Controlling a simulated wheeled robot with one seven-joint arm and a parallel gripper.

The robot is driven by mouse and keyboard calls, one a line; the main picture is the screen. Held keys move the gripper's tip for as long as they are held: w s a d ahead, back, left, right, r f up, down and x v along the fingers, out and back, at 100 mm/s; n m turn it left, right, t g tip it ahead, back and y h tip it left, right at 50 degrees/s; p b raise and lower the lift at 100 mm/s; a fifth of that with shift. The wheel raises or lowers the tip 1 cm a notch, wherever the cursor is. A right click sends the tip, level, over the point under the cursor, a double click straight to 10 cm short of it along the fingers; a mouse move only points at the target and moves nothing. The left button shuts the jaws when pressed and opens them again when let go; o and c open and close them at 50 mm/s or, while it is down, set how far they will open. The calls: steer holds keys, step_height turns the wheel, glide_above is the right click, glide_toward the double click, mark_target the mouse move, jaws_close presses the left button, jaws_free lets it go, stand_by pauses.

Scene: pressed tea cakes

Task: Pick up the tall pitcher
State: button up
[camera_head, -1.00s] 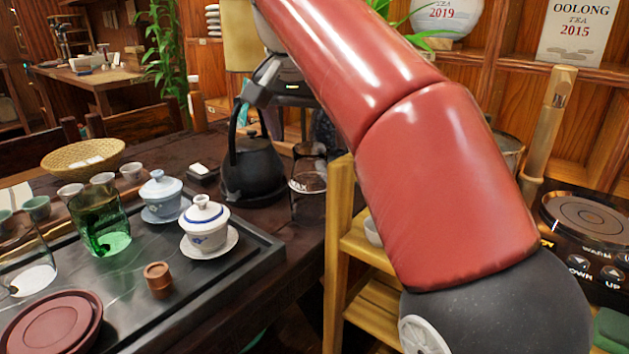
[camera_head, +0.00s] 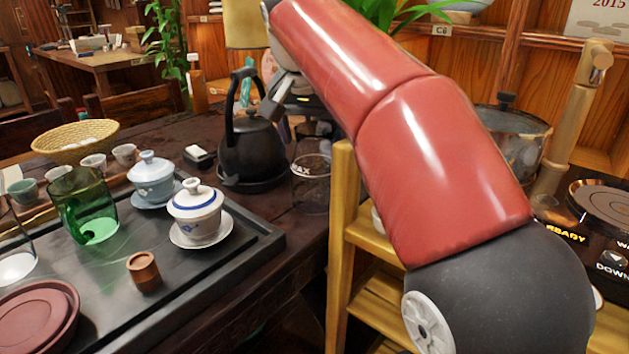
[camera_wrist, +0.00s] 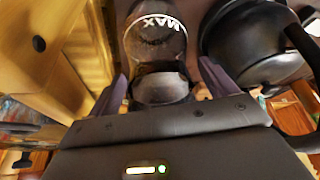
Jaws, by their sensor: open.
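A tall clear glass vessel marked MAX (camera_head: 311,182), which looks like the tall pitcher, stands upright on the dark table right of the black kettle. The wrist view shows the glass (camera_wrist: 156,38) from above, with its far part ahead of the jaws and its near part between them. My gripper (camera_wrist: 165,88) is open, one finger on each side of the glass. I cannot tell whether either finger touches it. In the head view my gripper (camera_head: 283,112) is partly hidden by my red arm, above and behind the glass.
The black kettle (camera_head: 252,150) stands close left of the glass; it also fills the right of the wrist view (camera_wrist: 255,45). A wooden stand (camera_head: 341,230) is close on the right. A dark tea tray (camera_head: 262,247) holds lidded cups and a green glass (camera_head: 88,212).

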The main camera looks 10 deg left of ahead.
steer(key=c, duration=1.6)
steer(key=shift+c, duration=0.5)
steer(key=shift+r, duration=0.15)
